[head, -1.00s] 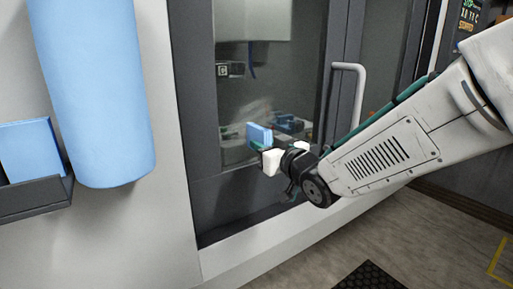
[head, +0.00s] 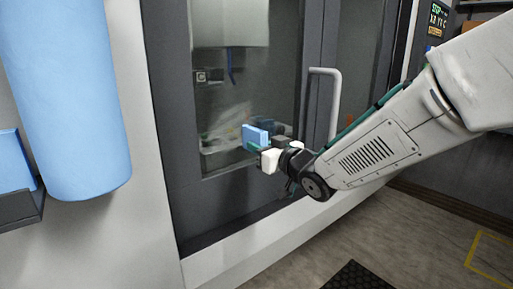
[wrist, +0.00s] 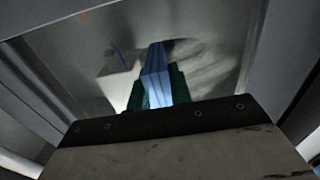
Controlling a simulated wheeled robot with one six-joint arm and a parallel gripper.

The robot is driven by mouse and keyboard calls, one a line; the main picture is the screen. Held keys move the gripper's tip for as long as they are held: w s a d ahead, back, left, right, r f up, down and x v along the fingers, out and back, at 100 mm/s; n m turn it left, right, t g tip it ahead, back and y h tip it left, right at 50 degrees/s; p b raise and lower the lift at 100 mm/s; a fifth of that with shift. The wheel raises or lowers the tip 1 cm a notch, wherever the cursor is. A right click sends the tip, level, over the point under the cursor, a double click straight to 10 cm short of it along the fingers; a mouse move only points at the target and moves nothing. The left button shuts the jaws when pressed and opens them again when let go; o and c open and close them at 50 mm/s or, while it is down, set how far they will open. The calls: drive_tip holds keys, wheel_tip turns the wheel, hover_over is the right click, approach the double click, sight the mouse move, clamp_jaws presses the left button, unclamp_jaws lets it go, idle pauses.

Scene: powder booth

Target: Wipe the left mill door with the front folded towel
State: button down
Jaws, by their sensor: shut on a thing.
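The left mill door (head: 172,85) has a dark grey frame around a glass window (head: 235,105), with whitish smears low on the glass. A light blue folded towel (head: 254,136) is held by my gripper (head: 262,150) in front of the lower window. In the wrist view the towel (wrist: 157,82) stands between the two green-dark fingers of my gripper (wrist: 157,92), its far end pointing at the glass. Smears and a dark shadow patch show on the glass around it. I cannot tell whether the towel touches the glass.
A white door handle (head: 335,100) stands out just right of the window. A large blue roll (head: 65,95) hangs at the left, with another blue folded towel (head: 14,162) in a dark holder (head: 22,208) beside it. A black mat (head: 358,277) lies on the floor.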

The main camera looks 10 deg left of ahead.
drive_tip(key=shift+s+a+r, duration=1.35)
drive_tip(key=shift+s+a, duration=2.3)
drive_tip(key=shift+s, duration=0.75)
drive_tip(key=shift+w+d+r, duration=0.65)
drive_tip(key=shift+w+d, duration=3.95)
drive_tip(key=shift+w, duration=1.05)
drive_tip(key=s+a, duration=0.9)
drive_tip(key=s, duration=0.2)
drive_tip(key=shift+a, duration=0.25)
